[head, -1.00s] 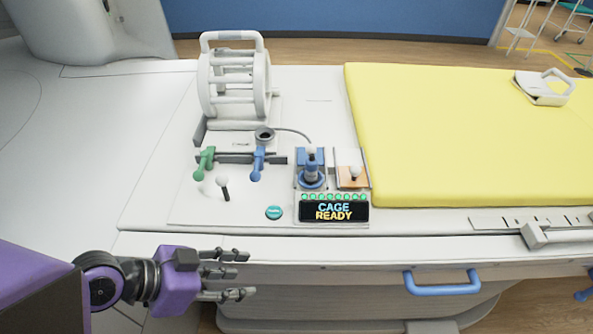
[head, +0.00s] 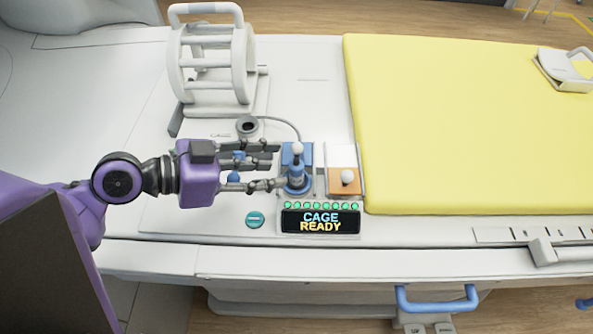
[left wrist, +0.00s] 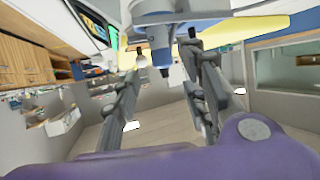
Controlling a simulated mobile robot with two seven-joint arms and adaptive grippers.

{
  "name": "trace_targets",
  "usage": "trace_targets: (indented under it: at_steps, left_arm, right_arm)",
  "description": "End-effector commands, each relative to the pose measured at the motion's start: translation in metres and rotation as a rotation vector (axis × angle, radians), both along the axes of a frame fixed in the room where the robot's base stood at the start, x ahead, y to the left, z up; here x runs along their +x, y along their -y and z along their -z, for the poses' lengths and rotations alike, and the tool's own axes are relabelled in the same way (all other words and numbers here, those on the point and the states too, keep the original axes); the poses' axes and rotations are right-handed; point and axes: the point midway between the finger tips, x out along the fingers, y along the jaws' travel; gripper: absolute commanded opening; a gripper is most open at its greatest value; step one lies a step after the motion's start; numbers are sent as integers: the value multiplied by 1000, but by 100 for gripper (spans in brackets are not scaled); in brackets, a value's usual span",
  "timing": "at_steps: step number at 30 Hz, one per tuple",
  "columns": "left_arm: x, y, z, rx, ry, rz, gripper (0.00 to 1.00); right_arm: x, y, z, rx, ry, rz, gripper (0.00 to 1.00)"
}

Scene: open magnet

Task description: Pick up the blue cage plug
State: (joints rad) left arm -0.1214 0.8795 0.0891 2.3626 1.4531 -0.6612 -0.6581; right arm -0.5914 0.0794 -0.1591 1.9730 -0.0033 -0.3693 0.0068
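The blue cage plug (head: 297,174) stands upright in its blue holder, with a white ball on top, behind the lit "CAGE READY" display (head: 320,221). My left gripper (head: 279,166) reaches in from the left, its fingers spread and their tips just left of the plug. In the left wrist view, the blue plug (left wrist: 160,44) shows ahead between the two parted fingers (left wrist: 168,60). I cannot tell whether a finger touches it. My right gripper is not in view.
The white cage (head: 215,62) stands behind my left gripper. An orange holder with a white knob (head: 346,178) sits right of the plug, then the yellow mattress (head: 450,120). A teal button (head: 255,219) is in front.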

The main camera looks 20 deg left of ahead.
Motion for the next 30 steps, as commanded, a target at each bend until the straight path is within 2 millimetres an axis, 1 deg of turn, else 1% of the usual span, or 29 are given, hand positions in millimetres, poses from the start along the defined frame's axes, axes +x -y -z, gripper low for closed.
trace_targets:
  at_steps: [3, 7, 10, 16, 17, 25, 26, 30]
  left_arm:
    - [11, 13, 6, -6, 7, -1, 40]
    - [20, 25, 14, -3, 7, -1, 40]
    - [23, 29, 18, -1, 5, 0, 40]
    - [23, 30, 21, 1, 1, 0, 40]
    - [23, 30, 21, 1, 1, 0, 38]
    - [22, 30, 21, 1, 1, 0, 3]
    - [22, 30, 21, 0, 0, 1, 0]
    - [22, 30, 21, -1, 0, 1, 0]
  right_arm:
    - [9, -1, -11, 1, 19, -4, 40]
    - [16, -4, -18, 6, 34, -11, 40]
    - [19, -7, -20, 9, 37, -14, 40]
    - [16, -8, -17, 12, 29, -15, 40]
    - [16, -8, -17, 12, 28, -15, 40]
    - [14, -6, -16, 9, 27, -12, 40]
    - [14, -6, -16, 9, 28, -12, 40]
    - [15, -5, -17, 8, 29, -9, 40]
